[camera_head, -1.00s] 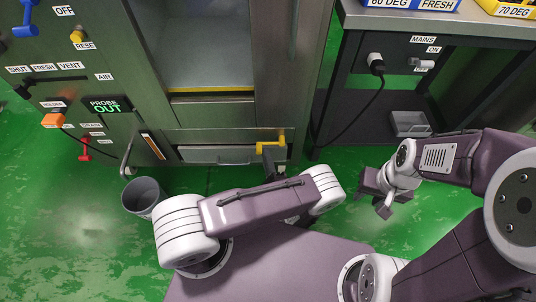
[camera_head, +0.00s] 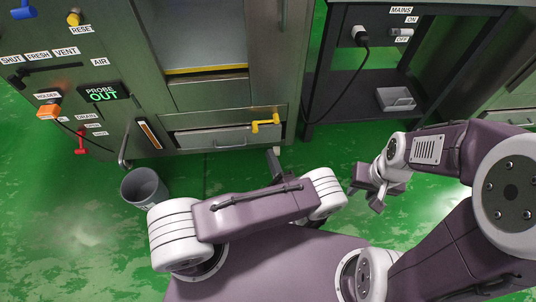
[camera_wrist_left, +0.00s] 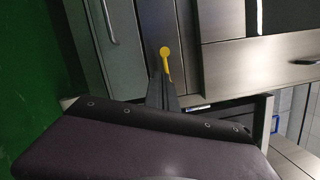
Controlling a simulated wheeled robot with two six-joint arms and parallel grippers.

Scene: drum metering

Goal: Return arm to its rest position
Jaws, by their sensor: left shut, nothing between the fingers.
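My left arm reaches across the front of the machine in the head view, folded low. Its left gripper (camera_head: 273,154) is shut and empty, just below and apart from a yellow handle (camera_head: 265,122) on the drawer front. In the left wrist view the shut fingers (camera_wrist_left: 164,84) point toward the yellow handle (camera_wrist_left: 166,60), which shows just past their tips. My right gripper (camera_head: 372,196) hangs over the green floor at the right, clear of everything. Whether its fingers are open is too unclear to tell.
A grey bucket (camera_head: 144,188) stands on the floor left of my left arm. A control panel with a PROBE OUT display (camera_head: 102,92) is at the left. A dark bench with a mains plug (camera_head: 360,37) and a small grey tray (camera_head: 395,99) is at the right. Green floor lies open between.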

